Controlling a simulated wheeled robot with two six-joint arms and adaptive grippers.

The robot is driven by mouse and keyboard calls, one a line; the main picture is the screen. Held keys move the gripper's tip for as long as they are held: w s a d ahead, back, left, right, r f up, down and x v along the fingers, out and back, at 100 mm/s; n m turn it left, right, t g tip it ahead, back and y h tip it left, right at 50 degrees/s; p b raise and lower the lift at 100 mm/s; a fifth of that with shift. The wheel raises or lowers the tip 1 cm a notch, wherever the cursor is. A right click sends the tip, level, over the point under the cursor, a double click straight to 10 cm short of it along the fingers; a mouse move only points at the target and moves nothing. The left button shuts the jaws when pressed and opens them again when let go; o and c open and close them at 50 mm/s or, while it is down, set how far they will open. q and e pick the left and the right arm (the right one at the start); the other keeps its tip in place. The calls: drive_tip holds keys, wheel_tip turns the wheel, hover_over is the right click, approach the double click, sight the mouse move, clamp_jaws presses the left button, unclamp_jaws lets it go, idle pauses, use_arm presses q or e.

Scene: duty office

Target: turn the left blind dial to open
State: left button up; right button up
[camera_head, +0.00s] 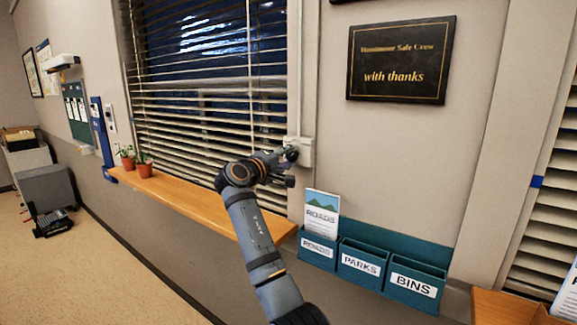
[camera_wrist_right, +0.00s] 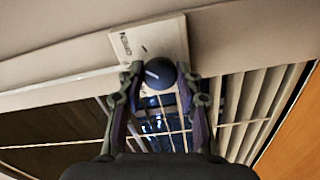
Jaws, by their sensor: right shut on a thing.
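The left blind dial is a dark round knob with a pale pointer line (camera_wrist_right: 160,74) on a pale wall plate (camera_wrist_right: 150,42). In the wrist view the plate bears small lettering that looks like "OPEN". In the head view the plate (camera_head: 307,152) sits on the wall at the right edge of the left window. My right gripper (camera_head: 286,157) reaches up to it and partly hides the knob. In the wrist view its fingers (camera_wrist_right: 160,82) are closed on either side of the dial. The left blind (camera_head: 190,112) shows dark glass between its slats. My left gripper is out of view.
A wooden sill (camera_head: 205,208) with two potted plants (camera_head: 144,168) runs below the window. Teal bins (camera_head: 360,264) labelled ROADS, PARKS and BINS hang below right of the dial, with a leaflet (camera_head: 320,212). A black plaque (camera_head: 402,60) hangs above right.

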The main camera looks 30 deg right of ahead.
drive_tip(key=shift+f+m+b, duration=0.15)
drive_tip(key=shift+m+b, duration=0.75)
drive_tip(key=shift+m, duration=0.6)
drive_tip(key=o, duration=1.2)
drive_tip(key=shift+c, duration=0.2)
drive_tip(key=shift+a, duration=0.1)
drive_tip(key=v, duration=1.2)
